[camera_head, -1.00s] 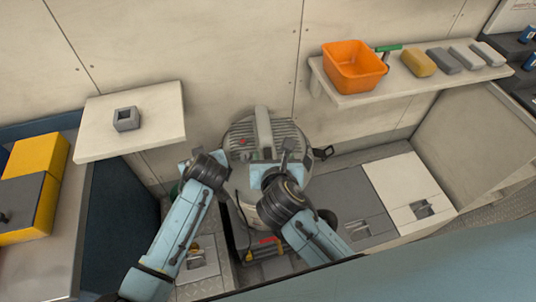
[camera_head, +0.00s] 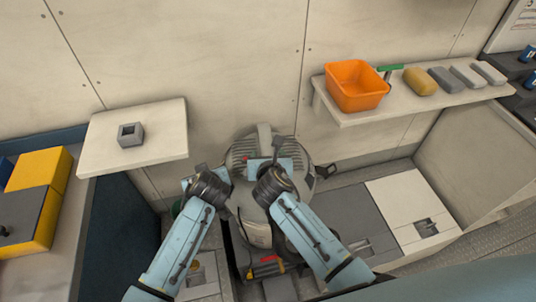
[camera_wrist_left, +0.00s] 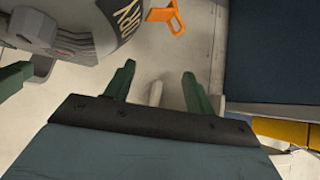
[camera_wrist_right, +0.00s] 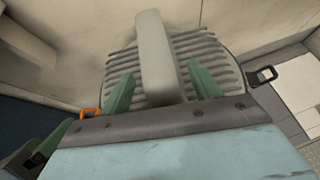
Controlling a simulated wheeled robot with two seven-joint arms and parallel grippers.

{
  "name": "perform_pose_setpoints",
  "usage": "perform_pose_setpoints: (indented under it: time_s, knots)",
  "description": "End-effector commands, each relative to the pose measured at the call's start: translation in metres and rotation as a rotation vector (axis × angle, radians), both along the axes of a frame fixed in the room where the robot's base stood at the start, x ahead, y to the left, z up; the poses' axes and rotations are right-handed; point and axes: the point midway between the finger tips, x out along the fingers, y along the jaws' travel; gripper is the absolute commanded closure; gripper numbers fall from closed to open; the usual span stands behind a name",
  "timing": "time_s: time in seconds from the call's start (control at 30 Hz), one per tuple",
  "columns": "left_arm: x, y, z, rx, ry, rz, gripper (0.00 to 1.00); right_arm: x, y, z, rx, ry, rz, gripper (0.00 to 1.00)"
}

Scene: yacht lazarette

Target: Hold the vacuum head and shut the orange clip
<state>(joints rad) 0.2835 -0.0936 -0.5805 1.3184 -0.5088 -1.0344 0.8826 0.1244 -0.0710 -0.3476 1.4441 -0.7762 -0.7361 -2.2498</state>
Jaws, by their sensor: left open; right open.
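The vacuum head is a grey ribbed dome (camera_head: 246,150) with a pale raised handle (camera_head: 265,136), in the middle of the head view. In the right wrist view the handle (camera_wrist_right: 156,55) lies between the spread green fingers of my right gripper (camera_wrist_right: 161,85). I cannot tell whether they touch it. The orange clip (camera_wrist_left: 167,16) sticks out from the vacuum's side in the left wrist view. It also shows left of the dome in the right wrist view (camera_wrist_right: 90,113). My left gripper (camera_wrist_left: 159,70) is open and empty, short of the clip. The clip is hidden in the head view.
A dark clip (camera_head: 326,171) sticks out on the vacuum's right side. A pale shelf (camera_head: 160,145) with a grey square block (camera_head: 131,134) is at left. A wall shelf (camera_head: 345,117) at right holds an orange bin (camera_head: 355,85) and several small blocks. Yellow boxes (camera_head: 35,205) stand far left.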

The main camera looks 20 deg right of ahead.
Motion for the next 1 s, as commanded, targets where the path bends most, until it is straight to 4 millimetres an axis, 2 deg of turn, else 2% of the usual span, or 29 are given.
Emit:
perform_pose_setpoints:
  time_s: [0.33, 0.8, 1.0]
  knots:
    - [0.0000, 0.0000, 0.0000, 0.000, 0.000, 0.000, 0.45, 0.0028, -0.0003, -0.0013, 0.001, 0.000, 0.000, 0.38]
    - [0.0000, 0.0000, 0.0000, 0.000, 0.000, 0.000, 0.45, 0.0025, -0.0004, -0.0014, 0.001, 0.000, 0.000, 0.98]
    - [0.0000, 0.0000, 0.0000, 0.000, 0.000, 0.000, 0.45, 0.0025, -0.0007, -0.0014, 0.000, 0.000, -0.001, 1.00]
